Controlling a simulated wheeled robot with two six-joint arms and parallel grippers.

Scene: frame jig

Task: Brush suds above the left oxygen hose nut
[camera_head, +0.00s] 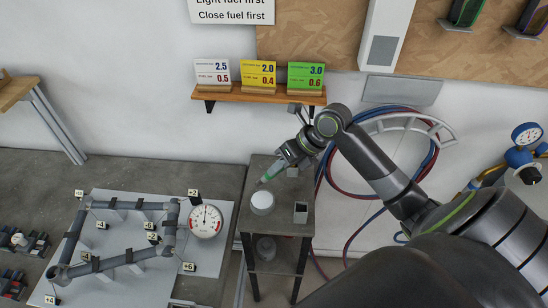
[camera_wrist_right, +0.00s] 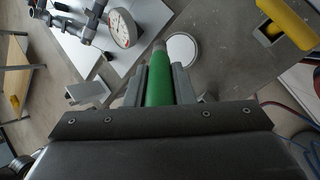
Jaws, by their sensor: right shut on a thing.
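My right gripper (camera_head: 283,164) is shut on a green-handled brush (camera_head: 270,173), which points down and to the left. The brush also shows in the right wrist view (camera_wrist_right: 159,78), between the two fingers. Its tip is near a round white pot (camera_head: 262,203) on a small grey stand; I cannot tell whether they touch. The pot shows just beyond the tip in the right wrist view (camera_wrist_right: 181,48). A blue regulator with a gauge (camera_head: 526,134) is on the wall at the far right. I cannot make out the left oxygen hose nut. My left gripper is not in view.
Red and blue hoses (camera_head: 345,165) hang coiled on the wall behind my right arm. A frame jig (camera_head: 120,240) with a dial lies on the workbench at left. A shelf (camera_head: 258,96) carries number cards.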

